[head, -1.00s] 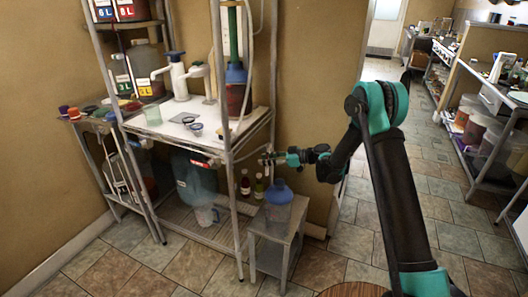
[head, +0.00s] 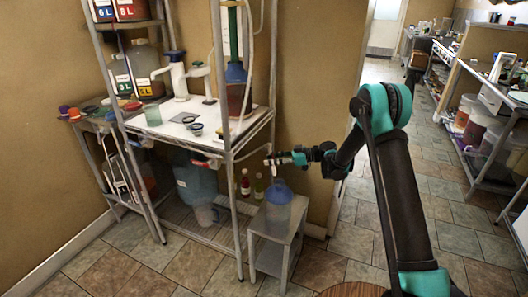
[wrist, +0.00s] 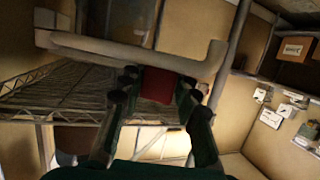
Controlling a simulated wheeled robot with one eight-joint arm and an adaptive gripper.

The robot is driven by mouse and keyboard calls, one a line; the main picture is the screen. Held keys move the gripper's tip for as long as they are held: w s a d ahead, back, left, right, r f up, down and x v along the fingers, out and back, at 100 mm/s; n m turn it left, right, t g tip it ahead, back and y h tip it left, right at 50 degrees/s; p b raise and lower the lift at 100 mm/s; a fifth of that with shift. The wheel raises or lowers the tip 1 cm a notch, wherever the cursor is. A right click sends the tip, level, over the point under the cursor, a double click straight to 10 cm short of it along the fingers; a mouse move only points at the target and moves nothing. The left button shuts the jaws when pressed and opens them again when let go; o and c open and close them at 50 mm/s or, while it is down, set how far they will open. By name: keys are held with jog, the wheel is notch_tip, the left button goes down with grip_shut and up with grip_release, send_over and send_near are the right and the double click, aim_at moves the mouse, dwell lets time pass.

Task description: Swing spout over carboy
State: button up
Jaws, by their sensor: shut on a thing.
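The spout (wrist: 120,48) is a pale beige tube with a bent end, lying across the upper part of the wrist view. A red piece (wrist: 158,85) at the spout sits between the fingers. My gripper (wrist: 152,86) is shut on this red piece. In the head view my gripper (head: 270,160) is right of the rack, above the carboy. The carboy (head: 278,212) is a bluish clear jug standing upright on a small metal stool. Its neck shows just below my gripper. Whether the spout's end is directly over the carboy's mouth I cannot tell.
The stool (head: 283,238) stands beside the wire rack (head: 232,180). Rack posts are close to my gripper on the left. Two small bottles (head: 259,186) and a large blue-green jug (head: 195,182) are on the lower shelf. The floor at right is free.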

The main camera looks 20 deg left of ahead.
jog(key=shift+d, duration=0.3)
jog(key=shift+d+g, duration=0.1)
jog(key=shift+g, duration=0.2)
jog(key=shift+w+d+n+g, duration=0.4)
jog(key=shift+w+d+n, duration=0.1)
jog(key=shift+d, duration=0.25)
jog(key=shift+c, duration=0.3)
jog(key=o, duration=1.1)
jog(key=shift+c, duration=0.2)
jog(key=shift+w, duration=0.1)
jog(key=shift+d, duration=0.1)
jog(key=v, duration=0.6)
jog(key=shift+d+r, duration=0.25)
jog(key=shift+d, duration=0.05)
jog(key=shift+w, duration=0.1)
